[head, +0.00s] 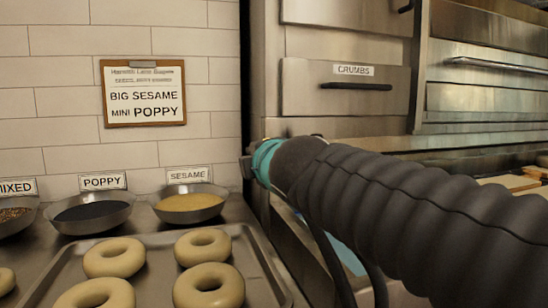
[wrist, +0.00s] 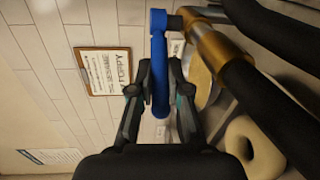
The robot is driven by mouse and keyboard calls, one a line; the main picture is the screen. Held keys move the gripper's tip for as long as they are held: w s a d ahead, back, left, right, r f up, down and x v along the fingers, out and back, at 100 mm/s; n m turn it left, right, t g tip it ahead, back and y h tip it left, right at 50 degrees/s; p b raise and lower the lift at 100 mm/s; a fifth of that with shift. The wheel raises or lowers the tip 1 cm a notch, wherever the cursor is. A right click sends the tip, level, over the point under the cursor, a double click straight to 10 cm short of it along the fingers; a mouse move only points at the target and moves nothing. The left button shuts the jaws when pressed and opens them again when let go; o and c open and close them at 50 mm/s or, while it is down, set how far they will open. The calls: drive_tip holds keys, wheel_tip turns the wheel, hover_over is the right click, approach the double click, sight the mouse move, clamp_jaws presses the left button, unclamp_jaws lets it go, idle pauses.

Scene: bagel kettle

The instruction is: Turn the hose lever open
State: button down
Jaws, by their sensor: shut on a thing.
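A thick black hose (wrist: 265,110) runs from the fitting to the lower right. My gripper (wrist: 161,85) is shut on the lever, with one dark finger on each side of the blue handle. The lever's far end lies between the fingers. In the head view my dark arm covers the right side, and the lever and fingertips are hidden.
A tray (head: 270,262) of pale bagels (head: 114,257) lies at the front left. Bowls of poppy (head: 92,212) and sesame (head: 190,203) stand behind it. An order clipboard (head: 144,92) hangs on the tiled wall. A steel drawer cabinet (head: 345,105) stands behind my arm.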

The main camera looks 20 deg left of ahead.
drive_tip(key=c, duration=1.1)
unclamp_jaws()
drive_tip(key=v, duration=1.2)
drive_tip(key=shift+c, duration=0.3)
